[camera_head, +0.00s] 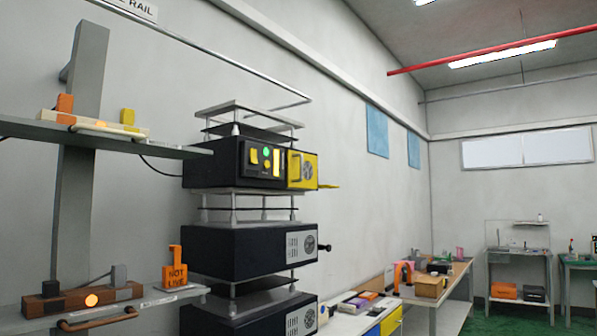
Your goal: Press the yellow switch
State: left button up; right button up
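Several yellow parts are in view, and I cannot tell for sure which is the switch. A small upright yellow block (127,117) stands at the right end of a cream base (80,120) on the upper left shelf, with an orange block (65,103) at its left. The top black box (213,166) has a panel with small yellow pieces (254,156), a round green light (266,153) and a bright yellow bar (277,162). A yellow plate (295,170) with a handle is at that box's right end. Neither of my grippers is in view.
The upper shelf (170,149) juts out towards the black boxes.

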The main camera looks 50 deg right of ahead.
aim_at(252, 152)
jog(key=z, duration=1.5)
